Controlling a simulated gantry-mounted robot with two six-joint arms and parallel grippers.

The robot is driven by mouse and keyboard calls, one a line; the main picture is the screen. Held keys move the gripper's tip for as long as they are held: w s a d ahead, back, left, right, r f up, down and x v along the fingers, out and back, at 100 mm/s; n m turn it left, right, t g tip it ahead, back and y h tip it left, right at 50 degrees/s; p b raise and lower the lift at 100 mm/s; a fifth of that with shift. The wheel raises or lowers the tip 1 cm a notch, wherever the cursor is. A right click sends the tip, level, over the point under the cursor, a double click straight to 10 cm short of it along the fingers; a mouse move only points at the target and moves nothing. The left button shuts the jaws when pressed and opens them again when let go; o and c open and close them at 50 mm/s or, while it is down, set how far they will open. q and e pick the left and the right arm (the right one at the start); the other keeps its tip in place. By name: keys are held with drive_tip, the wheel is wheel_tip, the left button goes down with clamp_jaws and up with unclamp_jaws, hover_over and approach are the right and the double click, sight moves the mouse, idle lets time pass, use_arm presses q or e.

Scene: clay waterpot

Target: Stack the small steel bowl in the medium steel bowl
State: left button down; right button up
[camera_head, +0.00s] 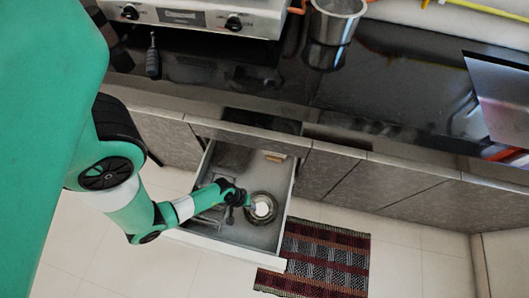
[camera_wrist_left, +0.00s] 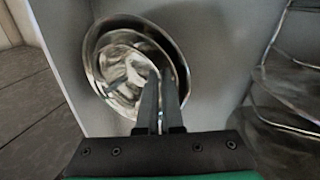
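The small steel bowl (camera_wrist_left: 122,72) shows in the left wrist view inside the wider rim of the medium steel bowl (camera_wrist_left: 168,40). The small bowl sits off-centre, toward the lower left of the medium one. I cannot tell whether it rests on the bottom. In the head view both bowls show as shiny rings, the small bowl (camera_head: 262,209) within the medium bowl (camera_head: 273,201), in the open drawer. My left gripper (camera_wrist_left: 160,72) has its fingers close together on either side of the small bowl's near rim; it also shows in the head view (camera_head: 244,199). My right gripper is out of view.
The open drawer (camera_head: 285,210) has a wire rack (camera_head: 208,218) on its left side, close to my gripper. A dark counter (camera_head: 270,80) with a stove (camera_head: 200,15) and a steel pot (camera_head: 336,20) lies above. A patterned rug (camera_head: 325,258) is on the floor.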

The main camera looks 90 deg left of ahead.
use_arm(q)
drive_tip(key=shift+f, duration=0.45)
drive_tip(key=c, duration=1.3)
unclamp_jaws()
drive_tip(key=shift+c, duration=0.2)
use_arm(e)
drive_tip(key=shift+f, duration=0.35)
use_arm(q)
drive_tip(key=p+v, duration=0.8)
drive_tip(key=v, duration=0.4)
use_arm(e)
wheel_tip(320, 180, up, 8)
use_arm(q)
drive_tip(key=shift+r, duration=0.1)
